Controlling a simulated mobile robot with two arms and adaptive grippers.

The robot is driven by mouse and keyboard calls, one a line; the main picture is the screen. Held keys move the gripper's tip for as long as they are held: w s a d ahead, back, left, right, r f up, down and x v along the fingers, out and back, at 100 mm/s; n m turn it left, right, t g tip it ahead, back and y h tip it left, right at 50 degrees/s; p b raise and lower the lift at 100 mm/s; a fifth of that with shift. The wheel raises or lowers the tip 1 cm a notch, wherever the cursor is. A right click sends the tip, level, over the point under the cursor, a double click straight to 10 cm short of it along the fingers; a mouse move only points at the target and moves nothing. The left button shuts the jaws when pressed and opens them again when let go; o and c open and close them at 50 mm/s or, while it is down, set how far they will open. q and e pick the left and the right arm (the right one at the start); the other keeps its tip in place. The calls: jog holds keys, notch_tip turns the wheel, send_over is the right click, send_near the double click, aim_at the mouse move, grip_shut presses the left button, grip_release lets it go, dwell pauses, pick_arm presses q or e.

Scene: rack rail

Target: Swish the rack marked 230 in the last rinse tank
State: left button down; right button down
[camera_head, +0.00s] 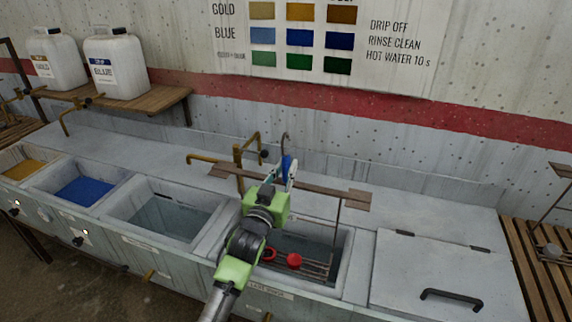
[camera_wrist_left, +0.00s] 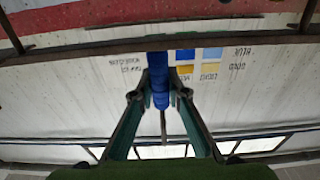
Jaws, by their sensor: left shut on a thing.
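A rack with a brown crossbar (camera_head: 345,196) and thin wire hangers stands over a rinse tank (camera_head: 349,262) whose front label seems to read last rinse. Its lower wires and a red round piece (camera_head: 294,260) show inside the tank. I cannot read a number on the rack. My left gripper (camera_head: 289,176) is above the crossbar, shut on the rack's blue grip (camera_head: 287,163). In the left wrist view the blue grip (camera_wrist_left: 157,72) sits between both fingers (camera_wrist_left: 158,98). My arm hides part of the tank and rack. My right gripper is out of view.
Left of this tank are a grey-water tank (camera_head: 165,215), a blue tank (camera_head: 83,190) and a gold tank (camera_head: 24,169). A brass tap (camera_head: 239,165) stands close behind the rack. A closed lid (camera_head: 435,270) and slatted board (camera_head: 540,265) lie to the right.

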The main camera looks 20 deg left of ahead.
pick_arm(q)
notch_tip(320, 180, down, 9)
jog(key=b, duration=0.5)
jog(key=shift+r, duration=0.15)
jog(key=shift+s, duration=0.1)
jog(key=shift+s+p, duration=0.3)
jog(key=shift+s, duration=0.45)
jog(key=shift+w, duration=0.15)
